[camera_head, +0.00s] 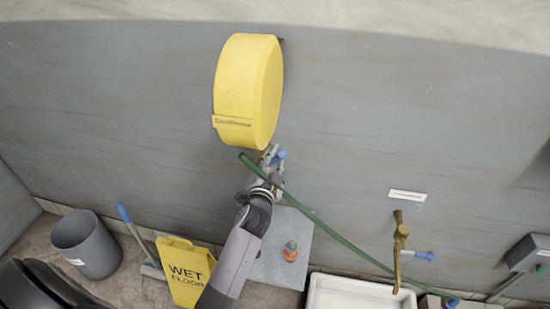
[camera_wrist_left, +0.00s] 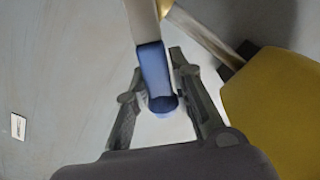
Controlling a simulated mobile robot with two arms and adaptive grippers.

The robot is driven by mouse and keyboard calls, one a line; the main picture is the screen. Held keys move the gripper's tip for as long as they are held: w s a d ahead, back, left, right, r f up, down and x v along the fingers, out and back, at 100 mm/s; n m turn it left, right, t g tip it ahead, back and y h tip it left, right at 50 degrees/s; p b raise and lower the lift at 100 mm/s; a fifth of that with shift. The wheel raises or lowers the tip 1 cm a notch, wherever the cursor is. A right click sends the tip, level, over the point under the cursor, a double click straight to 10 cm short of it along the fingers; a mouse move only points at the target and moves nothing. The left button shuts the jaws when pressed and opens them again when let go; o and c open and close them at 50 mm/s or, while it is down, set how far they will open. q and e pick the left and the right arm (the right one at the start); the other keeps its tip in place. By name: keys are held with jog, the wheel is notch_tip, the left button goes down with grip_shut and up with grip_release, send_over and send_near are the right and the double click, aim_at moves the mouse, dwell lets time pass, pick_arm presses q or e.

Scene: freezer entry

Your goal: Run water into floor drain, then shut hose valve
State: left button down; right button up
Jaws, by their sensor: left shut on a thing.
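A round yellow hose reel (camera_head: 245,90) is mounted on the grey wall. A valve with a blue lever handle (camera_head: 281,155) sits just below it. My left gripper (camera_head: 271,162) is at this handle, shut on it. In the left wrist view the blue handle (camera_wrist_left: 155,72) lies between the fingers of my left gripper (camera_wrist_left: 160,85), with the yellow reel (camera_wrist_left: 275,105) at right. No floor drain or running water can be made out. My right gripper is not in view.
A brass tap (camera_head: 400,245) with a blue handle stands over a white sink (camera_head: 350,292). An orange bottle (camera_head: 290,251) is on a grey surface (camera_head: 275,268). A yellow wet-floor sign (camera_head: 184,272), a blue-handled broom (camera_head: 137,240) and a grey bin (camera_head: 88,246) stand at lower left.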

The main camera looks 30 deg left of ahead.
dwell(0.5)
pick_arm(q)
jog(key=shift+d, duration=0.1)
jog(key=shift+w+f+m, duration=0.1)
jog(key=shift+m, duration=0.2)
jog(key=shift+w+d+f+m+b, duration=0.1)
jog(key=shift+d+f+m+b, duration=0.25)
jog(key=shift+f+m+b, duration=0.85)
jog(key=shift+w+d+f+m+b, duration=0.1)
jog(key=shift+d+f+m+b, duration=0.35)
jog(key=shift+m, duration=1.35)
jog(key=shift+d+f+m+b, duration=0.25)
jog(key=shift+f+m+b, duration=0.65)
jog(key=shift+m, duration=0.6)
jog(key=shift+f, duration=0.1)
jog(key=c, duration=1.3)
grip_release()
jog(key=shift+d, duration=0.1)
